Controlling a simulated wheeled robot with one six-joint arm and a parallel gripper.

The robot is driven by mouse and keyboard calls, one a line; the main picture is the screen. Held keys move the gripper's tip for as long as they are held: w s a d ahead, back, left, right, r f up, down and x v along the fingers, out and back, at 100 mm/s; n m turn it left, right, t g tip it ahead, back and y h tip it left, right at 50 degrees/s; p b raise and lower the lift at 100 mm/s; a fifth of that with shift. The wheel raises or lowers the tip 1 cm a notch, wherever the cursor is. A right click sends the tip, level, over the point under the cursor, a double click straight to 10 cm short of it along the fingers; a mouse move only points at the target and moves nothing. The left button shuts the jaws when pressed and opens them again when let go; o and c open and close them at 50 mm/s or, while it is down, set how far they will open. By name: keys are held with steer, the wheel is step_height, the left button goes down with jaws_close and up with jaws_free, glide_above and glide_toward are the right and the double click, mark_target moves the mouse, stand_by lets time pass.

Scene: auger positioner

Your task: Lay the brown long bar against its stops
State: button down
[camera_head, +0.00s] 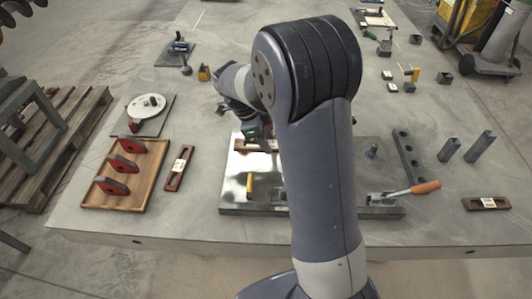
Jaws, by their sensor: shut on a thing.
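My gripper (257,131) is shut on a brown bar (243,146) with a pale label, over the far left part of a shiny metal plate (232,190). My arm hides the bar's right end and the middle of the plate. I cannot tell whether the bar touches the plate or any stop. A yellow upright piece (250,184) stands on the plate nearer the front. Two other brown labelled bars lie on the table, one left of the plate (179,168) and one at the far right (486,203).
A wooden tray (148,186) with red-and-black parts stands at the left. An orange-handled clamp (425,188) sticks out at the plate's right side. A dark drilled bar (409,157) and grey blocks (480,146) stand beyond it. Small tools lie farther back.

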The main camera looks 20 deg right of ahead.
mark_target(271, 162)
steer(key=shift+f, duration=3.2)
steer(key=shift+f, duration=0.1)
steer(key=c, duration=0.9)
jaws_free()
steer(key=v, duration=1.2)
steer(key=shift+d, duration=0.1)
